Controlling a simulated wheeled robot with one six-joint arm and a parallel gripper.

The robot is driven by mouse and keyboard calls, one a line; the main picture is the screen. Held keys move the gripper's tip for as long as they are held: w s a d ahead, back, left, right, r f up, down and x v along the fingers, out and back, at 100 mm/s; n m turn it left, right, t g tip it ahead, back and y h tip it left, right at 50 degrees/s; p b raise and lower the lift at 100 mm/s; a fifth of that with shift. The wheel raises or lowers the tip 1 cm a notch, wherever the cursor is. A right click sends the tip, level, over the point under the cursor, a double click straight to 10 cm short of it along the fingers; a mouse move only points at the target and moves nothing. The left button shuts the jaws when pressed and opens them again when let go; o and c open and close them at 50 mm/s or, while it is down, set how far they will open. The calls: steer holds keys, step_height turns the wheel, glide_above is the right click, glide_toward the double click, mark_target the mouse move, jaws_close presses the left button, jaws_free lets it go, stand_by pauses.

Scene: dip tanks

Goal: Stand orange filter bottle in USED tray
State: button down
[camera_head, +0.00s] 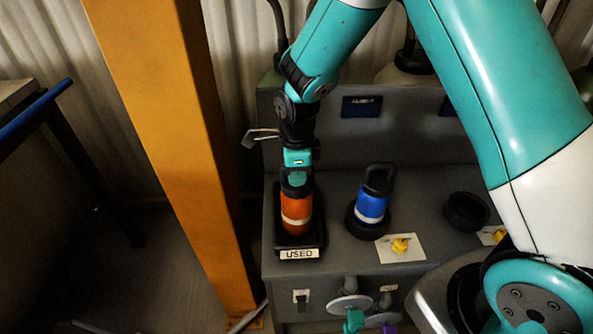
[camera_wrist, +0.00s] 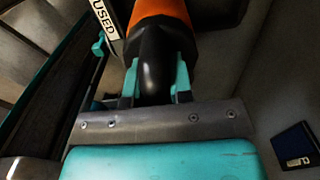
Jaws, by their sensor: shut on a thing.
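The orange filter bottle (camera_head: 296,214) has a pale band and a dark top. It is upright at the black USED tray (camera_head: 318,238), which has a white USED label on its front. My gripper (camera_head: 297,180) is above the bottle and shut on its dark top. In the wrist view, my gripper's teal fingers (camera_wrist: 157,80) are on both sides of the black neck, with the orange body (camera_wrist: 160,12) beyond. The USED label (camera_wrist: 105,18) shows beside it. The bottle's base is hidden by the tray's front rim, so I cannot tell whether it touches the tray floor.
A blue bottle (camera_head: 372,206) with a black handle stands in a holder to the right. An empty black round holder (camera_head: 466,211) is farther right. An orange post (camera_head: 180,130) rises close on the left.

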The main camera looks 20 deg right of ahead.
steer(key=shift+f, duration=0.2)
steer(key=c, duration=1)
jaws_free()
step_height(320, 180, up, 12)
steer(key=b, duration=0.2)
steer(key=shift+f+b, duration=0.2)
steer(key=shift+b, duration=0.15)
steer(key=shift+s+r, duration=0.1)
steer(key=shift+r, duration=0.2)
steer(key=s+a+r+n+y, duration=0.1)
steer(key=s+r+n, duration=0.1)
steer(key=s+n, duration=0.6)
steer(key=s+a+r+n+y, duration=0.1)
steer(key=s+a+r+n, duration=0.1)
steer(key=s+n, duration=0.5)
steer(key=s+a+r+n+y, duration=0.1)
steer(key=s+r+n+y, duration=0.1)
steer(key=s+n, duration=0.6)
steer(key=shift+s+a+r+n, duration=0.1)
steer(key=shift+r+n, duration=0.05)
steer(key=shift+n, duration=0.8)
steer(key=shift+s+a+r+n, duration=0.1)
steer(key=shift+n, duration=0.9)
steer(key=shift+s+r+n, duration=0.1)
steer(key=shift+r+n, duration=0.05)
steer(key=shift+n, duration=0.8)
